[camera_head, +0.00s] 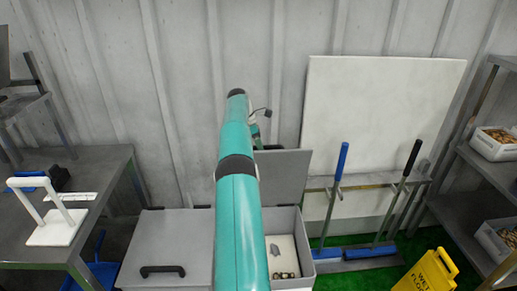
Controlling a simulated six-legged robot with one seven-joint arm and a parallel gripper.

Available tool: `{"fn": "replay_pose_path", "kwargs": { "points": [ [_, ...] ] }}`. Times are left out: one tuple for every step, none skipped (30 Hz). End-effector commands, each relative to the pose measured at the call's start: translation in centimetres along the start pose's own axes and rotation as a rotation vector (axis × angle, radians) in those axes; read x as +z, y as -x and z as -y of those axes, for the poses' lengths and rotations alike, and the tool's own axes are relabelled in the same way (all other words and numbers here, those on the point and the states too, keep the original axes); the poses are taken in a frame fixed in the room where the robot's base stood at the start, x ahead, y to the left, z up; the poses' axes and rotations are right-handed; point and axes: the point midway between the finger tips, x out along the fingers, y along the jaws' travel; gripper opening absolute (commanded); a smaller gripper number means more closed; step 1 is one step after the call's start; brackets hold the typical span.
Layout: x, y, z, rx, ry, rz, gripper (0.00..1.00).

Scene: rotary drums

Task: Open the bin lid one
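A grey bin with a shut, flat lid (168,247) stands at the lower middle left, with a black handle (162,271) at the lid's front. Beside it on the right is an open bin (303,250). Its grey lid (286,178) stands raised at the back, and a few small items (283,274) lie inside. My teal arm reaches forward between me and the bins, covering part of both. Its wrist end shows near the raised lid's top left. A dark shape sits at that lid's top edge; I cannot tell what it is. My gripper's fingers do not show.
A metal table (112,167) with a white stand (53,226) is at the left. At the right are blue and black handled brooms (336,185), a white board (385,120), a yellow wet floor sign (430,274) and a shelf (462,215) with boxes. A corrugated wall closes the back.

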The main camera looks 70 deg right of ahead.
Motion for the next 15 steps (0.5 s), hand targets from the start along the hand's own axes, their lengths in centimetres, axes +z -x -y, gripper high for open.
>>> {"fn": "replay_pose_path", "kwargs": {
  "points": [
    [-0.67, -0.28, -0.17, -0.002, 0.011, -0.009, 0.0],
    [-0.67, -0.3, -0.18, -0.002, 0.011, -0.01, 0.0],
    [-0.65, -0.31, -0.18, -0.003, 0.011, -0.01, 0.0],
    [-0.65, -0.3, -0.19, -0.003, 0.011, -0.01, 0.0],
    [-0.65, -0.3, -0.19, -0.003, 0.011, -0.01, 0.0],
    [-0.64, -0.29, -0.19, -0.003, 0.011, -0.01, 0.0],
    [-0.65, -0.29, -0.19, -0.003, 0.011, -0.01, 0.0],
    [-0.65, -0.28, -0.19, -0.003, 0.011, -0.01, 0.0],
    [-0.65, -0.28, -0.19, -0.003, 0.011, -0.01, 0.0],
    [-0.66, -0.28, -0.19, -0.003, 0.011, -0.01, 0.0],
    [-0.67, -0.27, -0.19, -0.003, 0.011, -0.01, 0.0],
    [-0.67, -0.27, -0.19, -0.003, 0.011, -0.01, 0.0],
    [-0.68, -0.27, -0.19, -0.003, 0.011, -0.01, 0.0],
    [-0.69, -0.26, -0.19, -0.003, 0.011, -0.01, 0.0],
    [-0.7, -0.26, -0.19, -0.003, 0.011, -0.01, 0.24]
  ]
}}
